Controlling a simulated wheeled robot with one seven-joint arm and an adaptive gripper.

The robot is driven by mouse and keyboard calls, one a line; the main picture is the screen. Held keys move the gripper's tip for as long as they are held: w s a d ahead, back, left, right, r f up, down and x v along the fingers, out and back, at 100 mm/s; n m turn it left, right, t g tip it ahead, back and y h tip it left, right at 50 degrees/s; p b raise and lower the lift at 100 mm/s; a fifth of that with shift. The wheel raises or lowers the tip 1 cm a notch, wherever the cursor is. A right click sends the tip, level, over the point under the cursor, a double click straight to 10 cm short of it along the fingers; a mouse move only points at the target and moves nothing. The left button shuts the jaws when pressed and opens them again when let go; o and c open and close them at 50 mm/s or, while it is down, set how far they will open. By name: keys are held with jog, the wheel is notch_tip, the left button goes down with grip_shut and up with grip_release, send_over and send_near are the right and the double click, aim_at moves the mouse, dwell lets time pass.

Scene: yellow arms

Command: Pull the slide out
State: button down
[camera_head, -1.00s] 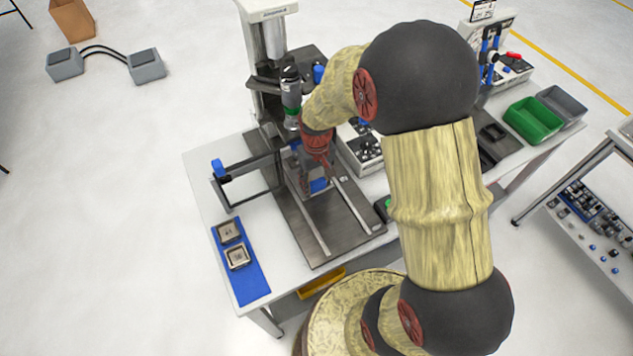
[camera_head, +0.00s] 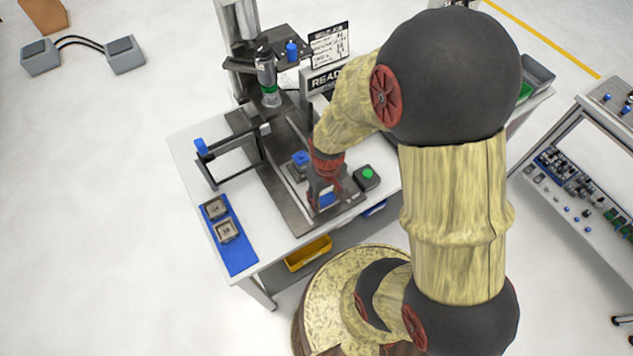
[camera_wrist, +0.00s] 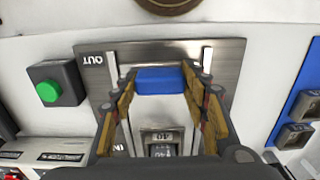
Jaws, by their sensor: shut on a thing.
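My gripper (camera_head: 325,203) is over the front end of the dark plate (camera_head: 262,172) with its two light rails. In the wrist view its fingers (camera_wrist: 162,92) close around the blue handle (camera_wrist: 160,78) of the slide. The handle is by the end of the plate marked OUT. Behind the handle, a grey block with a number on it (camera_wrist: 157,138) sits between the rails. In the head view my gripper and arm hide part of the slide, and a small blue-topped part (camera_head: 300,158) shows beside my arm.
A press column with a green-ringed tool (camera_head: 268,80) stands at the plate's back. A green button box (camera_head: 366,177) is close to the right of my gripper. A black frame (camera_head: 232,160) and a blue mat with two grey blocks (camera_head: 237,256) are to the left.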

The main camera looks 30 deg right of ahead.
jog(key=shift+s, duration=1.45)
jog(key=c, duration=1.2)
grip_release()
jog(key=shift+s, duration=0.1)
jog(key=shift+c, duration=0.2)
jog(key=shift+o, duration=1.4)
jog(key=shift+w, duration=0.2)
jog(key=shift+r, duration=0.25)
notch_tip(320, 180, up, 12)
jog(key=shift+f, duration=0.25)
jog(key=shift+s, duration=0.1)
